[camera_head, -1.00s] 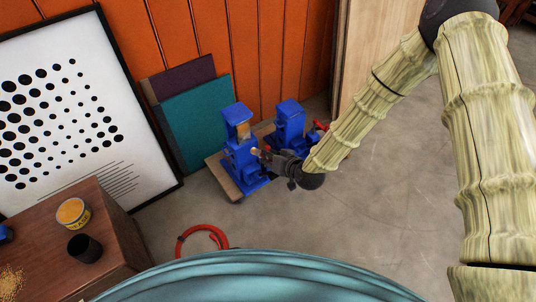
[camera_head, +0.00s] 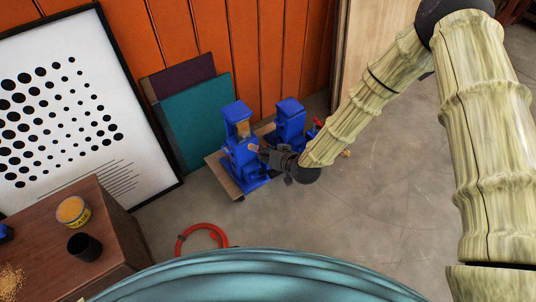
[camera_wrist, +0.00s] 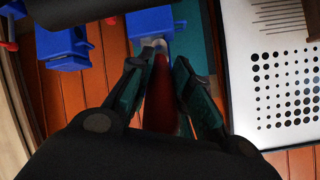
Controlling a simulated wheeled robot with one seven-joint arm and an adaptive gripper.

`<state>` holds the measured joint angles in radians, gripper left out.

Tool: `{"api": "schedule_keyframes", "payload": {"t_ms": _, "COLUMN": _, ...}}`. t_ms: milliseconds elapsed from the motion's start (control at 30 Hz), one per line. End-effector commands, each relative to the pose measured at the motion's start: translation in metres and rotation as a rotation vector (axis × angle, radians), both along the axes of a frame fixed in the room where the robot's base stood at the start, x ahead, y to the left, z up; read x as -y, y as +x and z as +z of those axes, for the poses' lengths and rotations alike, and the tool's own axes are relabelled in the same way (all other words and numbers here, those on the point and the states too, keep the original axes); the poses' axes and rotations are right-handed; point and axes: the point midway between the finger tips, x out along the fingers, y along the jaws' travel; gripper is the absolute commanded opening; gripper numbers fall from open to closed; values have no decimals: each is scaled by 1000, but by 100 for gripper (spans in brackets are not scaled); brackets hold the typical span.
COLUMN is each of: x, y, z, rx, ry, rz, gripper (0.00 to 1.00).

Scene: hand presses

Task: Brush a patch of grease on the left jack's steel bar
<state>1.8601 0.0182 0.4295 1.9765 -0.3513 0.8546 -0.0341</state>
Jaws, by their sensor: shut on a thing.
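The left jack (camera_head: 240,165) is blue and stands upright on a wooden board. A tan-yellow patch shows on its bar (camera_head: 244,130), below the blue top; I cannot tell whether it is grease or the bar's own colour. My gripper (camera_head: 269,155) is right of this jack, close to its bar. In the wrist view my gripper (camera_wrist: 158,88) is shut on a brush with a red handle (camera_wrist: 160,95). The brush's pale head points at the left jack (camera_wrist: 150,20); contact with the bar cannot be made out.
A second blue jack (camera_head: 290,122) stands just right and behind. A grease tin (camera_head: 73,212) and black cup (camera_head: 84,246) stand on a brown cabinet (camera_head: 115,240). A red ring (camera_head: 202,228) lies on the floor. Teal panel (camera_head: 197,120) and dotted print (camera_head: 60,110) lean behind.

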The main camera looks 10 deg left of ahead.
Motion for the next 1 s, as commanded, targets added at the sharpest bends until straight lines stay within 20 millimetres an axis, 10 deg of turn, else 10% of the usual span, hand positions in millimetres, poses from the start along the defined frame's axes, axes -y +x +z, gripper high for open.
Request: {"api": "schedule_keyframes", "payload": {"t_ms": 1000, "x": -42, "y": 42, "z": 0, "rx": -1, "ry": 1, "rz": -1, "gripper": 0}}
